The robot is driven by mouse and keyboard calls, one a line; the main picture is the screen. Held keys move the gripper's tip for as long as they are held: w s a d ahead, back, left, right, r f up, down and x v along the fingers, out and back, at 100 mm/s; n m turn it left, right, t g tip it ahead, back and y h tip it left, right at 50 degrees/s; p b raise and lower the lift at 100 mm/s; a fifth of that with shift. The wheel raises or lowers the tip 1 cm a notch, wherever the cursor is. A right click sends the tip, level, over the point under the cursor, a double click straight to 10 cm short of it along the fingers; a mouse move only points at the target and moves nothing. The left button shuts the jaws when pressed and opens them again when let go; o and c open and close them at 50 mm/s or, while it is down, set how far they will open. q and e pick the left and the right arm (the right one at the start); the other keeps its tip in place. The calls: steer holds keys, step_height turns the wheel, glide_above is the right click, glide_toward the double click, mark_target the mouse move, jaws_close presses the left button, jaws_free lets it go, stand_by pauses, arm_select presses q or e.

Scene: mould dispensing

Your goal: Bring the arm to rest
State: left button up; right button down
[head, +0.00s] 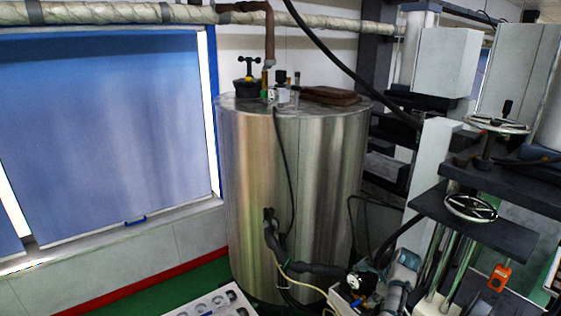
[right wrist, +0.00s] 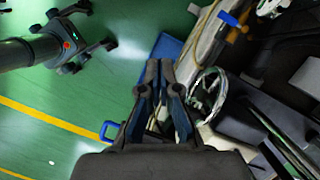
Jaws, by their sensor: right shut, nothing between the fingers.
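My right gripper (right wrist: 159,66) shows in the right wrist view, its two dark fingers together and nothing between them. It points over the green floor, just left of a metal handwheel (right wrist: 208,92) that is part of a machine; I cannot tell the gap between them. In the head view I cannot clearly make out either gripper among the dark hoses and machine parts at the lower right. My left gripper does not show in the right wrist view either.
A tall steel tank (head: 315,185) stands in the middle of the head view. A machine with handwheels (head: 470,207) fills the right. A white tray (head: 236,292) with round items lies at the bottom. Open green floor (right wrist: 100,85) with a yellow line shows in the wrist view.

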steer(key=s+d+f+n+h, duration=0.2)
steer(key=s+d+f, duration=0.3)
steer(key=d+f, duration=0.4)
steer(key=s+d+f+n+h, duration=0.25)
steer(key=s+f+n, duration=0.45)
steer(key=s, duration=0.4)
steer(key=s+a+f+n+t+y, duration=0.1)
steer(key=s+a+n, duration=0.8)
steer(key=s, duration=0.5)
steer(key=s+a+f+n+t+y, duration=0.1)
steer(key=s+a+f+n, duration=0.1)
steer(key=s+a+n, duration=0.75)
steer(key=s+a+f+m+g+b, duration=0.1)
steer(key=s+f+b, duration=0.2)
steer(key=f, duration=1.4)
steer(key=s+f+m+b, duration=0.1)
steer(key=s+f+b, duration=0.2)
steer(key=f, duration=1.3)
arm_select(q)
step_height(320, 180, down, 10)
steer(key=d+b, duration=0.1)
steer(key=b, duration=0.3)
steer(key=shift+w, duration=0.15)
arm_select(e)
steer(key=s+d+f+g, duration=0.1)
steer(key=s+d+f, duration=0.1)
steer(key=s+f, duration=1.5)
step_height(320, 180, down, 2)
steer(key=shift+d+g, duration=0.3)
steer(key=shift+d, duration=0.1)
